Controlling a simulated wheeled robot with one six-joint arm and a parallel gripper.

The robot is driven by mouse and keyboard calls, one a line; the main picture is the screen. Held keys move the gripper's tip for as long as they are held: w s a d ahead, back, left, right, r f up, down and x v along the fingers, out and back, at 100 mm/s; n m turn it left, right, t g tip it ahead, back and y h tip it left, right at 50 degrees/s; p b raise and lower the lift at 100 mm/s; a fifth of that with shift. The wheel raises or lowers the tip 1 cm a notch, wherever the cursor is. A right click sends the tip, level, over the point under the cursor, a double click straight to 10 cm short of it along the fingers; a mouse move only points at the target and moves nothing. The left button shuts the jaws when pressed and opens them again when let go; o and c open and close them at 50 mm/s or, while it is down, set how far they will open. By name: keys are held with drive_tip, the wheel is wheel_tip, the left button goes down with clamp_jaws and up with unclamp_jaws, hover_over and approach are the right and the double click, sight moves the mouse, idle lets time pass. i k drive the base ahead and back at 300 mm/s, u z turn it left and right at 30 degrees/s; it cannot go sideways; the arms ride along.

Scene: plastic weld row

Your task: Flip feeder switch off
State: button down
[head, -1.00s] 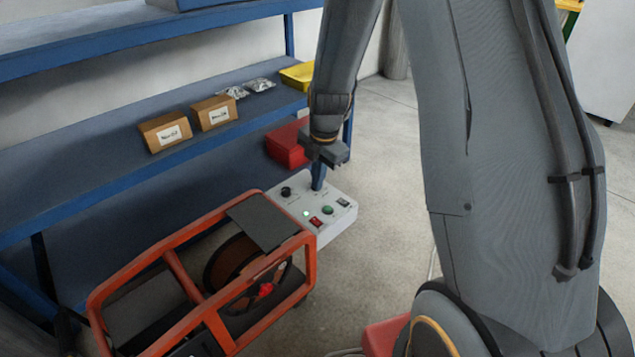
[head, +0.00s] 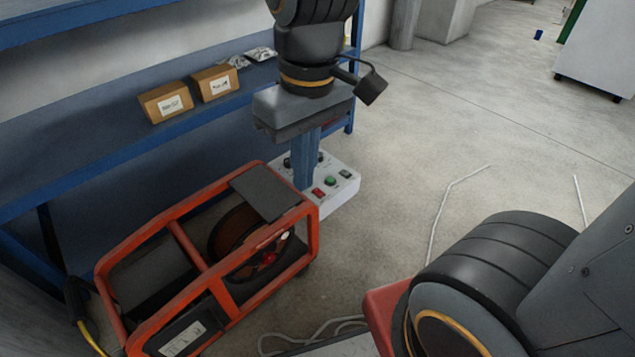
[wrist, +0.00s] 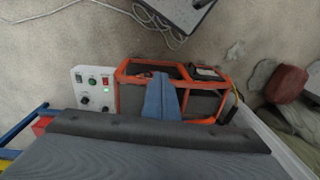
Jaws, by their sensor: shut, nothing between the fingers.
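A pale control box (head: 342,199) sits at the far right end of the orange frame. Its top carries a red rocker switch (head: 318,193), a green button (head: 330,181), a dark rocker switch (head: 345,174) and black knobs; the labels are too small to read, so I cannot tell which is the feeder switch. The box also shows at left in the wrist view (wrist: 97,120). My gripper (head: 303,187) points down with its blue fingers shut and empty, partly covering the box's knobs. In the wrist view its fingers (wrist: 161,112) lie over the orange frame, right of the box.
The orange tubular frame (head: 187,252) holds a dark spool. A blue shelf (head: 100,150) with two cartons (head: 166,102) (head: 214,83) stands behind. Cables (head: 455,185) lie on the floor, which is otherwise open at right.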

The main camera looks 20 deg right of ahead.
sight(316, 192)
drive_tip(key=u, duration=1.2)
drive_tip(key=k, duration=0.8)
drive_tip(key=z, duration=0.9)
drive_tip(key=i, duration=0.5)
